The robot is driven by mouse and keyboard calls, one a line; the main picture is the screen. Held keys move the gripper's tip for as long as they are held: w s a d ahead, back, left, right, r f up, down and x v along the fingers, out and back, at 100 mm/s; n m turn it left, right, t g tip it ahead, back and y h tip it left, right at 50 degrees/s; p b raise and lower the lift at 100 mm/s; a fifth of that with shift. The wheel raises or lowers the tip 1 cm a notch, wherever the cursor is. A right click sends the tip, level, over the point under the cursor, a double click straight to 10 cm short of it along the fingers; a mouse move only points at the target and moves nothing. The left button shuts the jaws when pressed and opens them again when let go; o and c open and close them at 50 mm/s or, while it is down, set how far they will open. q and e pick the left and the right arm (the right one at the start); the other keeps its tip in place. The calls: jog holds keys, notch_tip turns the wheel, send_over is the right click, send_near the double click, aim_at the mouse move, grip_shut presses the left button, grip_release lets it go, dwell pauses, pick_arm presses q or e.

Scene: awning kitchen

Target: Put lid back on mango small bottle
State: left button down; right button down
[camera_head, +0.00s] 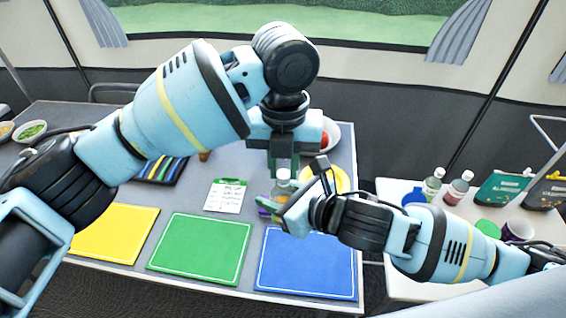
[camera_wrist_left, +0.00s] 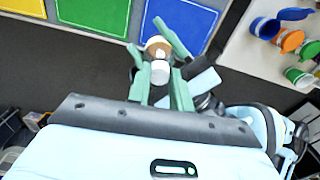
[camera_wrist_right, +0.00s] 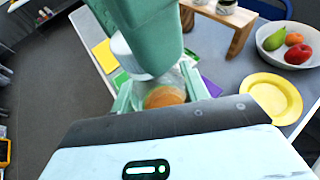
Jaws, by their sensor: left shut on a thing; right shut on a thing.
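The mango small bottle (camera_wrist_right: 165,95), clear with orange contents, is between the fingers of my right gripper (camera_wrist_right: 160,85), which is shut on it. In the head view the bottle (camera_head: 282,188) looks upright above the counter, partly hidden by my right gripper (camera_head: 284,208). My left gripper (camera_head: 284,170) points down from above, shut on a white lid (camera_wrist_left: 160,72). The lid (camera_wrist_right: 130,58) also shows in the right wrist view, close to the bottle's top. I cannot tell whether the lid touches the bottle.
Yellow (camera_head: 115,232), green (camera_head: 200,249) and blue (camera_head: 306,262) mats lie along the counter's front. A price-list card (camera_head: 226,196), a yellow plate (camera_wrist_right: 272,98) and a fruit bowl (camera_wrist_right: 308,68) are nearby. Bottles (camera_head: 458,187) stand on the right table.

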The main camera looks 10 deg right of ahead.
pick_arm(q)
jog(key=m, duration=1)
jog(key=shift+d, duration=0.1)
jog(key=c, duration=1.3)
grip_release()
jog(key=shift+s, duration=0.1)
jog(key=shift+o, duration=0.2)
jog(key=shift+r, duration=2.25)
jog(key=shift+c, duration=0.4)
